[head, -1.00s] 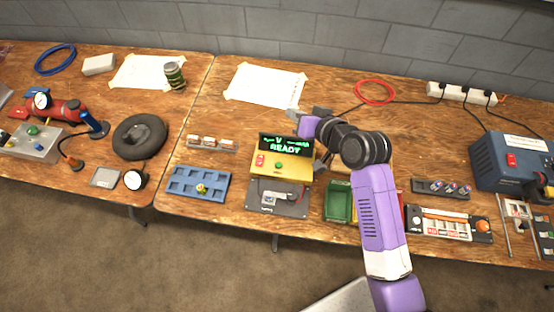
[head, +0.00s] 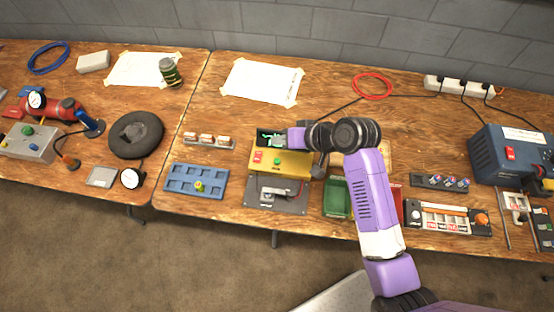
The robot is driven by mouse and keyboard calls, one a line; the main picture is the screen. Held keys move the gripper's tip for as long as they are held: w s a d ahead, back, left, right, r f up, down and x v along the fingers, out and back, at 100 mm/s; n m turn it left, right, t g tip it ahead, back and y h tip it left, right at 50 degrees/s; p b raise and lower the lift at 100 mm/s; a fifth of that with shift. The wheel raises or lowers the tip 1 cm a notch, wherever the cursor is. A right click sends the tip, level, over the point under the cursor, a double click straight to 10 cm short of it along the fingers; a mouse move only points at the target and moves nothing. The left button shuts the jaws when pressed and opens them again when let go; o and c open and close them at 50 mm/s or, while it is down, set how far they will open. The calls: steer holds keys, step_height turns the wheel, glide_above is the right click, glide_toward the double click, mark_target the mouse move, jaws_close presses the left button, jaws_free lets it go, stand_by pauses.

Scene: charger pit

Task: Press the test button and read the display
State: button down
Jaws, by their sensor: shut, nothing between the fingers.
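The yellow tester (head: 293,165) stands on the right-hand workbench, with a red switch (head: 258,157) and a green button (head: 278,161) on its front. Its dark display (head: 265,133) has green characters, partly covered by my gripper and too unclear to read. A dark grey plate with a metal fixture (head: 276,194) lies in front of the tester. My gripper (head: 285,140) is shut and empty, over the right part of the display in this view. It is above the green button in the picture; its fingertips are hard to make out and I cannot tell whether it touches anything.
A blue tray (head: 180,180) lies left of the tester. A green bin (head: 337,198) stands to its right, beneath my arm. A blue power unit (head: 497,160) and a power strip (head: 459,88) are at the right. Bare wood shows behind the tester.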

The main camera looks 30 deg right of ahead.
steer(key=b, duration=0.6)
glide_above(280, 162)
step_height(280, 162, down, 6)
steer(key=shift+f, duration=0.1)
steer(key=shift+f+b, duration=0.6)
steer(key=shift+f, duration=0.55)
steer(key=shift+f, duration=0.1)
stand_by(0.6)
steer(key=shift+f, duration=0.3)
steer(key=shift+f, duration=0.4)
stand_by(0.7)
steer(key=shift+r+p, duration=0.7)
steer(key=shift+r, duration=0.15)
